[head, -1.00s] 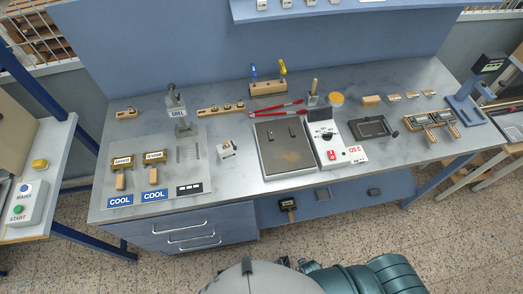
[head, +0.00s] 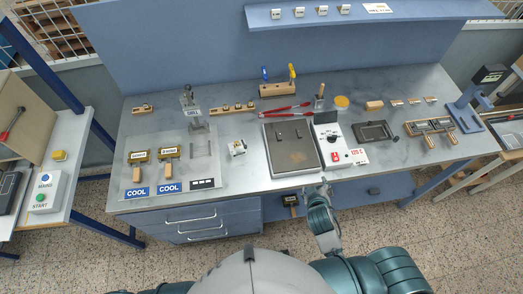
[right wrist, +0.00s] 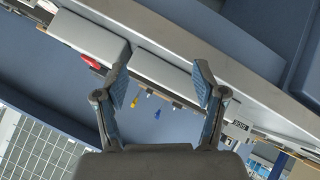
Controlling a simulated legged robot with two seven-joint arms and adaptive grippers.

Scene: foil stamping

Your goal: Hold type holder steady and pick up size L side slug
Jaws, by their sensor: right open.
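Two brass type holders with wooden handles, a left one (head: 138,157) and a right one (head: 170,153), lie on the grey mat (head: 205,160) at the left of the bench in the head view. I cannot tell which piece is the size L side slug; small pieces lie at the back right (head: 397,102), too small to read. My right gripper (head: 323,188) is at the bench's front edge, well to the right of the holders and apart from them. In the right wrist view it (right wrist: 163,62) is open and empty. My left gripper is not in view.
A hot plate (head: 291,149) with a white control box (head: 340,150) stands mid-bench. A black tray (head: 375,132) and a wooden rack with metal parts (head: 430,127) are to the right. Red-handled tongs (head: 287,110) lie behind. A shelf (head: 400,12) overhangs the back.

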